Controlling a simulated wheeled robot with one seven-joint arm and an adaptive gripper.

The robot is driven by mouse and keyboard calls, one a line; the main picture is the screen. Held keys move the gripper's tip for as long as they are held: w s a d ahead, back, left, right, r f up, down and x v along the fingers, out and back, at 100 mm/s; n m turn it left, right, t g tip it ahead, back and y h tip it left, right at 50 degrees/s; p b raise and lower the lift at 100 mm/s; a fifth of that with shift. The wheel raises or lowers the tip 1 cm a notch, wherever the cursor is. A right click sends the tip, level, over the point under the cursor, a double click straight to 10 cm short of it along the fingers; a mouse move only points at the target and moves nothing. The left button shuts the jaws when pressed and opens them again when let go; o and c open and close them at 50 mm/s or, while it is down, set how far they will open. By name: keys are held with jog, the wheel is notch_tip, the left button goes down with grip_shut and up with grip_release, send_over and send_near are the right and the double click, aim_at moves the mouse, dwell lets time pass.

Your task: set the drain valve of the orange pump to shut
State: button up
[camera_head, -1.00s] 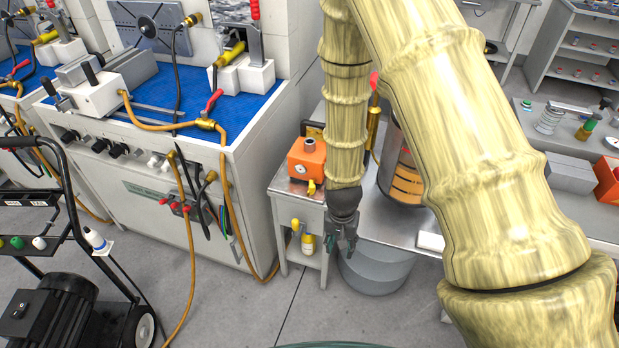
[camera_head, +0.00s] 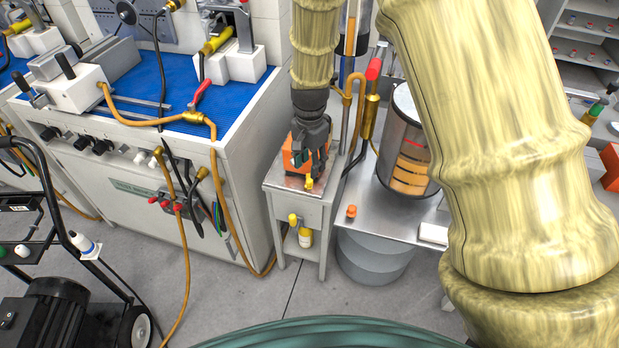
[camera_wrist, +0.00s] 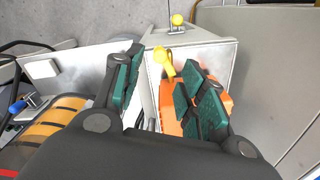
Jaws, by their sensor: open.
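The orange pump (camera_head: 290,157) sits on the small metal stand, partly hidden behind my gripper (camera_head: 313,165). In the wrist view the pump's orange body (camera_wrist: 171,112) shows below and beside the right finger. Its yellow drain valve handle (camera_head: 309,183) is at the pump's front, just below my fingers. In the wrist view the handle (camera_wrist: 164,62) lies ahead, between the fingertip lines and nearer the right one. I cannot tell its exact setting. My gripper is open and empty, one finger each side of a gap (camera_wrist: 158,88), apart from the handle.
A glass cylinder (camera_head: 405,150) stands on the bench at right, with a small orange-topped item (camera_head: 351,211). The blue-topped bench (camera_head: 240,120) is left.

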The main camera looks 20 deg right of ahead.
aim_at(310, 180)
jog(key=shift+f, duration=3.5)
grip_shut()
